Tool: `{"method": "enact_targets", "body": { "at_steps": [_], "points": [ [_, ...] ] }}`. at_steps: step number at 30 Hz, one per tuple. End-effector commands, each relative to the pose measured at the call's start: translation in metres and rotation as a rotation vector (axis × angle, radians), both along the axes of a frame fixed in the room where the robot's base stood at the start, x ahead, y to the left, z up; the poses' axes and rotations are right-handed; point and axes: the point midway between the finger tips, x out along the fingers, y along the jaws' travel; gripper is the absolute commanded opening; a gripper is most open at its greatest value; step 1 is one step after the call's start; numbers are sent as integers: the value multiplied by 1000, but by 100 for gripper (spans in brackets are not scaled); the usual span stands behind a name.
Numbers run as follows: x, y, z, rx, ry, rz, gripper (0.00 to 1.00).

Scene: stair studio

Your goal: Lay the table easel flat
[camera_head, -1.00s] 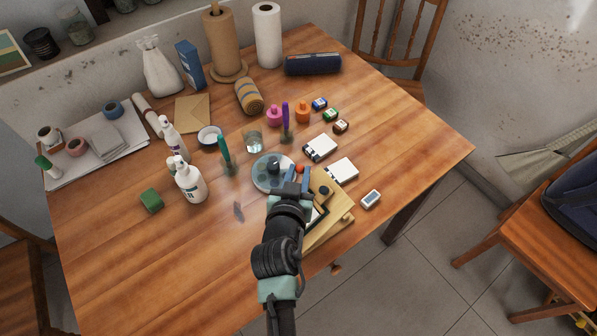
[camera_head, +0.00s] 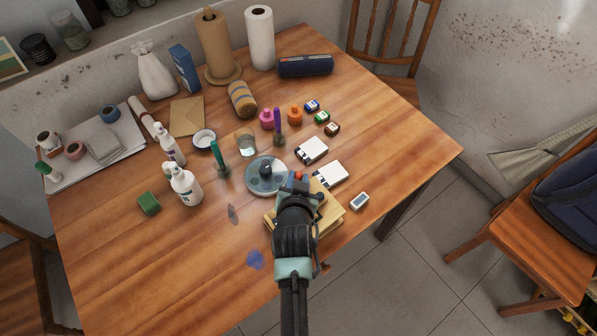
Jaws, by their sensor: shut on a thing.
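The table easel (camera_head: 332,217) is a pale wooden frame near the table's front edge. My gripper (camera_head: 297,178) is over its upper part, shut on it. My arm hides the middle of the easel and most of the fingers. The easel's wood shows on both sides of my wrist and looks low over the table, but I cannot tell whether it lies fully flat.
A round grey palette (camera_head: 262,183) lies just left of my gripper. Two white boxes (camera_head: 329,174) and a small white-and-blue block (camera_head: 359,201) are to the right. Bottles (camera_head: 185,185) stand left. The front left tabletop is mostly clear, with a blue stain (camera_head: 255,259).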

Motion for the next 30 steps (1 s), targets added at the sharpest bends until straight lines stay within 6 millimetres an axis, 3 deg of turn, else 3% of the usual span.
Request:
{"method": "enact_targets", "body": {
  "at_steps": [12, 30],
  "points": [
    [3, -6, -18, -3, -5, -4, 0],
    [5, -10, -21, -7, -10, -10, 0]
  ]
}}
